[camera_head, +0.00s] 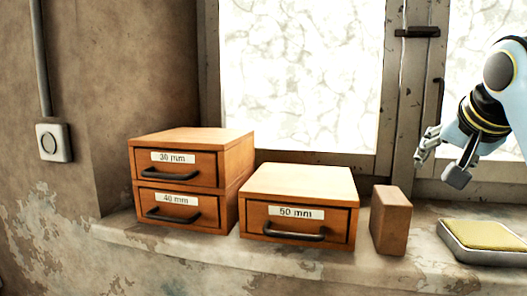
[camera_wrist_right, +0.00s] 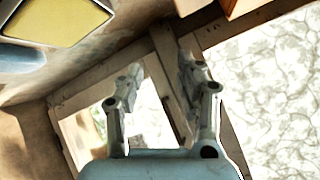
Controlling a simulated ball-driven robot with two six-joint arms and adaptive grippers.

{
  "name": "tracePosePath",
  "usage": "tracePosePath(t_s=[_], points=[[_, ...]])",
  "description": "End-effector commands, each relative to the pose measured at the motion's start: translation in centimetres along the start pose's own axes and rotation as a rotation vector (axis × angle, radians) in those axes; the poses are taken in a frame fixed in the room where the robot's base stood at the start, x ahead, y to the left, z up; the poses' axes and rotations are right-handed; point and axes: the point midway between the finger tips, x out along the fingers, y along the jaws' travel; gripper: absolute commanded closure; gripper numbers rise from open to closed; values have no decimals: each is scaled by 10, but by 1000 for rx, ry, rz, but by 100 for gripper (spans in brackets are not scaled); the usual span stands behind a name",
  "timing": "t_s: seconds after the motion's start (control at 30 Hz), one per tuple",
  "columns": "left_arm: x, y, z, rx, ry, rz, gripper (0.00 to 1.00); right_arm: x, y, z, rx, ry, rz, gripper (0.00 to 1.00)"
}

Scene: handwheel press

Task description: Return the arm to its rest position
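My right arm comes in from the right edge of the head view. Its gripper (camera_head: 438,167) hangs in front of the window, above the sill, between the wooden block and the yellow-topped tray. In the right wrist view the gripper (camera_wrist_right: 159,68) has its two fingers apart with nothing between them, so it is open and empty. It touches nothing that I can see. My left arm and gripper are in neither view.
Drawer boxes labelled 30 mm (camera_head: 173,157), 40 mm (camera_head: 170,199) and 50 mm (camera_head: 296,212) stand shut on the sill (camera_head: 210,250). A brown block (camera_head: 390,222) stands upright beside them. A grey tray (camera_head: 478,255) with a yellow pad (camera_head: 485,233) lies at right.

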Motion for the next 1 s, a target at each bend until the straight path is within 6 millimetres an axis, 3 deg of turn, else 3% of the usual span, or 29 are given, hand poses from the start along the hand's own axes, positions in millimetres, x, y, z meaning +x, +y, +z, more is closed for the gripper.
tracePosePath(t_s=[0.03,0.2,0.3,0.4,0.6,0.77,0.8,1.0], points=[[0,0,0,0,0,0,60,9,22,39,-68,-51,25,63],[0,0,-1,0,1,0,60,10,91,153,-308,-211,73,63],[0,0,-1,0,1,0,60,-3,126,207,-429,-298,83,63],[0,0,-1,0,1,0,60,-18,153,247,-522,-369,84,63],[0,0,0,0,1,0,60,-52,193,304,-660,-485,76,63],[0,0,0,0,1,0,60,-80,218,338,-751,-564,61,63],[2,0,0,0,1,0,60,-79,223,346,-765,-578,59,63],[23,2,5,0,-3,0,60,-15,250,392,-754,-596,71,63]])
